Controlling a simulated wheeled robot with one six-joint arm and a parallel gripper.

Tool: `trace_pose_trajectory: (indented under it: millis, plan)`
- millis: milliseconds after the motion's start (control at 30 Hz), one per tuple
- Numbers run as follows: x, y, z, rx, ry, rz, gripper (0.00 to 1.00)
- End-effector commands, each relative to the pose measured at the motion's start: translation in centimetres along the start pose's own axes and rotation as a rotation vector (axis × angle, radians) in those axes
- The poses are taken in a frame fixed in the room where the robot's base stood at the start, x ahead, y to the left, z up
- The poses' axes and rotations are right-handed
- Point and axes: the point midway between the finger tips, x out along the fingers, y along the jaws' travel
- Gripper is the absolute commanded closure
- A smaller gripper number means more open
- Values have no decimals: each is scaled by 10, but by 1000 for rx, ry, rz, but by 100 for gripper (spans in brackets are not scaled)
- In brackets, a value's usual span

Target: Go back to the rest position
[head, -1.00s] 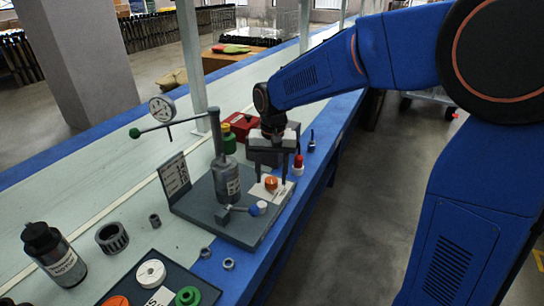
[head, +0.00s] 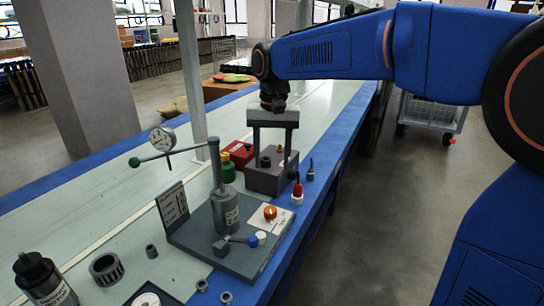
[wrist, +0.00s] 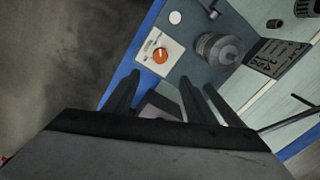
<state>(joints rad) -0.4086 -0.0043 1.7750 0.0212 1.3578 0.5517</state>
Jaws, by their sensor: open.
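My gripper (head: 272,152) hangs fingers down above the bench in the head view, over the grey block behind the pump rig. Its two fingers are apart with nothing held between them. In the wrist view my gripper's dark fingers (wrist: 158,100) also stand apart. The orange knob (head: 270,212) sits on a white plate (head: 262,226) at the right of the rig's base, below and nearer than my gripper. The knob also shows in the wrist view (wrist: 160,56), ahead of the fingers and clear of them.
Space above the bench is mostly open.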

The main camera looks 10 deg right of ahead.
Motion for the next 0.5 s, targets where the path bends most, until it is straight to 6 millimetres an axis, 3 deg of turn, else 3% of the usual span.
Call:
trace_pose_trajectory:
  millis: [500]
  plan:
    - [-6,6,3,-1,6,-3,49]
